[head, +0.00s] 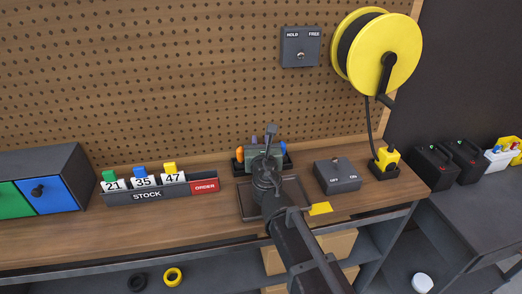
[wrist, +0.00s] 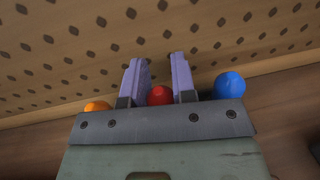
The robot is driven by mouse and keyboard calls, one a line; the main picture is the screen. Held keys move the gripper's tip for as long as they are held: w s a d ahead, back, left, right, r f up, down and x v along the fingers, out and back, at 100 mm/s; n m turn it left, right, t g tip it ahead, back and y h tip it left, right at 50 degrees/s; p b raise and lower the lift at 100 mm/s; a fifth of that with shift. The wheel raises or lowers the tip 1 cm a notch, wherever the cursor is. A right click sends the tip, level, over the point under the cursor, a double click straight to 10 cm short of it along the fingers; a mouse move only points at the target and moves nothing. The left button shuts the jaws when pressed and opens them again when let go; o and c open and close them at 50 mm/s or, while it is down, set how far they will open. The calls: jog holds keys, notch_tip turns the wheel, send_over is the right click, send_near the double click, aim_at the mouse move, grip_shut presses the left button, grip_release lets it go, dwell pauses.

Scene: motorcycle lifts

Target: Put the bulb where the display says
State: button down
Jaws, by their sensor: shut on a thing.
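My gripper (wrist: 160,85) shows in the wrist view with two purple fingers, shut on a red bulb (wrist: 160,95). Only the rounded top of the bulb shows; the rest is hidden behind the gripper's grey bar. An orange bulb (wrist: 97,106) is to the left of the fingers and a blue bulb (wrist: 229,87) to the right. In the head view my gripper (head: 262,143) is over a dark holder (head: 288,162) at the back of the bench, and the arm hides most of it. I cannot make out a lit display.
A STOCK rail (head: 148,196) with cards 21, 35 and 47 is left of the arm, beside drawers (head: 49,194). A dark tray (head: 247,207) lies under the arm. An OFF/ON switch box (head: 337,181) and a yellow plug (head: 386,158) are to the right. Pegboard rises behind.

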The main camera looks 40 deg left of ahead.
jog(key=shift+f, duration=0.1)
jog(key=c, duration=0.9)
grip_release()
jog(key=shift+c, duration=0.2)
jog(key=shift+s+d+r, duration=0.1)
jog(key=shift+r, duration=0.15)
jog(key=v, duration=1.1)
jog(key=shift+s+d, duration=0.25)
jog(key=shift+s, duration=0.05)
